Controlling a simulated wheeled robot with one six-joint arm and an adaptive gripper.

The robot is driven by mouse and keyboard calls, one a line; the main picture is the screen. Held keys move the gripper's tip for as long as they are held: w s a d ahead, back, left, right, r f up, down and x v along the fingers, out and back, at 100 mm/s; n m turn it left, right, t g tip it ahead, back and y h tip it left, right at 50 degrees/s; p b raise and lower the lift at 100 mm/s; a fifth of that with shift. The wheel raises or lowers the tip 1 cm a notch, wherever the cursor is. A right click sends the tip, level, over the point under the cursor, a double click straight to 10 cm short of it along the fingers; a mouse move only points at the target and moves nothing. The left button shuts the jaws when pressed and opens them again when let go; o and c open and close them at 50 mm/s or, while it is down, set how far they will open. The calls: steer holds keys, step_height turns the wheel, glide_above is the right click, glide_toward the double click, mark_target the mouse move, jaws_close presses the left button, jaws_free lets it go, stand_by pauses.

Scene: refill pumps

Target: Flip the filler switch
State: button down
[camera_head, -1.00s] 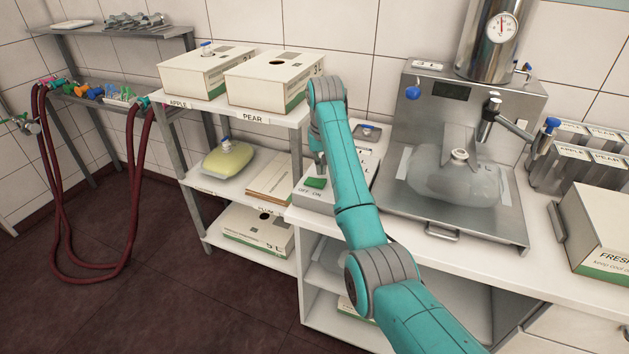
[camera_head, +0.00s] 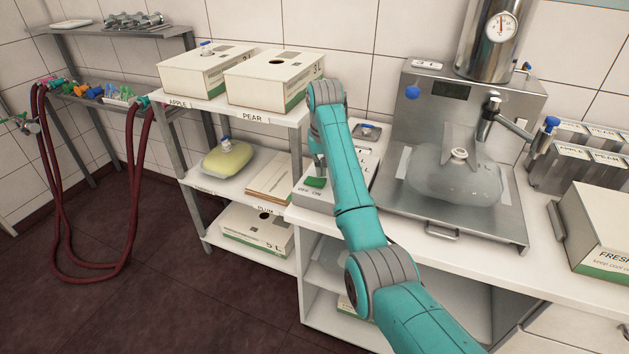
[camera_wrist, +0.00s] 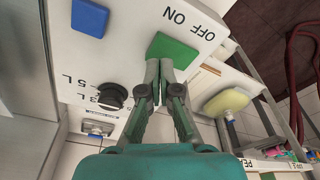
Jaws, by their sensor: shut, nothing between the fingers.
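The filler switch is a green rocker (camera_head: 314,182) on the white control box at the left end of the counter, beside OFF and ON lettering. In the wrist view the green switch (camera_wrist: 175,52) lies just past my fingertips. My gripper (camera_wrist: 160,64) is shut and empty, its tips at the switch's near edge, seemingly touching it. In the head view my gripper (camera_head: 321,170) is partly hidden behind my teal arm. I cannot tell surely which side of the rocker is down.
The control box also carries a blue button (camera_wrist: 90,17) and a black knob (camera_wrist: 112,95) with litre marks. The steel filler (camera_head: 445,115) with a clear bag (camera_head: 455,183) stands to the right. A shelf with a PEAR box (camera_head: 275,78) is close on the left.

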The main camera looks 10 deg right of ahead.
mark_target(321, 181)
steer(key=shift+f, duration=1.2)
stand_by(1.3)
steer(key=shift+r, duration=3.5)
